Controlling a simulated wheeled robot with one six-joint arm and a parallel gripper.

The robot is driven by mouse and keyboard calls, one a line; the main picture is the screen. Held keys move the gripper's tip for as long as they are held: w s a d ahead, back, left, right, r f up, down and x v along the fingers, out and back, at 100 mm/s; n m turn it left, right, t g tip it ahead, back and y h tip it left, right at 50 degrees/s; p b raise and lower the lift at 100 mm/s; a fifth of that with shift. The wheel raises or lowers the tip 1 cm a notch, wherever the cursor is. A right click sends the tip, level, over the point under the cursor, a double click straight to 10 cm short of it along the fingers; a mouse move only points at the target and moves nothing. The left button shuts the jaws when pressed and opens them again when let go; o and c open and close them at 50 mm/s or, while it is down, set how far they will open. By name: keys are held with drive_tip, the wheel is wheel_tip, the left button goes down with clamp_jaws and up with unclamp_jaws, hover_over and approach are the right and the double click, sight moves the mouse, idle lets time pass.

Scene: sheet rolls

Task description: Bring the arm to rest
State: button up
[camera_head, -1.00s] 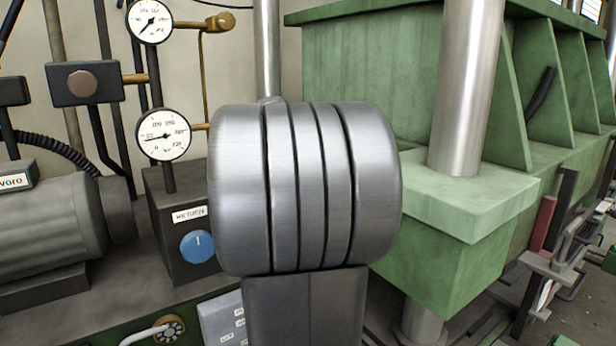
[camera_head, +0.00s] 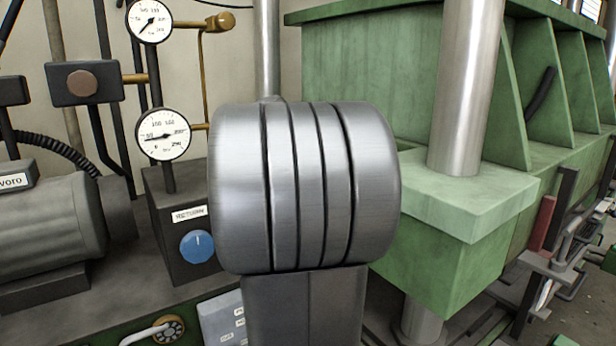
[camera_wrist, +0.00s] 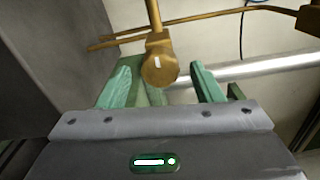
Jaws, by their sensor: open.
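My gripper (camera_wrist: 161,86) shows only in the wrist view. Its two green fingers stand wide apart and nothing is held between them. A brass fitting with a round face (camera_wrist: 159,69) appears in the gap between the fingers, beyond the gripper's grey body; whether it is close to the fingertips I cannot tell. In the head view, the grey metal joint of my own arm fills the middle and hides what is behind it. The gripper is not visible there.
Two gauges (camera_head: 163,134) and a box with a blue knob (camera_head: 197,246) stand left of my arm. A grey motor (camera_head: 50,228) lies far left. A green press (camera_head: 455,200) with a steel column (camera_head: 467,85) stands right. Brass pipes (camera_wrist: 225,14) cross the top of the wrist view.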

drive_tip(key=v, duration=1.1)
drive_tip(key=p+x, duration=0.1)
drive_tip(key=x, duration=1.3)
drive_tip(key=shift+r, duration=0.2)
drive_tip(key=shift+s+d+r+m+p, duration=0.1)
drive_tip(key=shift+m+p, duration=0.4)
drive_tip(key=shift+p, duration=0.1)
drive_tip(key=shift+s+d+m+p, duration=0.1)
drive_tip(key=shift+m+p, duration=0.4)
drive_tip(key=shift+p, duration=0.1)
drive_tip(key=shift+a+m+p, duration=0.1)
drive_tip(key=shift+m+p, duration=0.7)
drive_tip(key=shift+p, duration=0.05)
drive_tip(key=m+p, duration=0.6)
drive_tip(key=p, duration=0.1)
drive_tip(key=shift+p, duration=0.3)
drive_tip(key=m+p, duration=0.3)
drive_tip(key=p, duration=0.2)
drive_tip(key=m+p, duration=0.4)
drive_tip(key=p, duration=0.2)
drive_tip(key=shift+p, duration=0.35)
drive_tip(key=shift+f+m+p, duration=0.2)
drive_tip(key=shift+m+p, duration=0.3)
drive_tip(key=shift+p, duration=0.35)
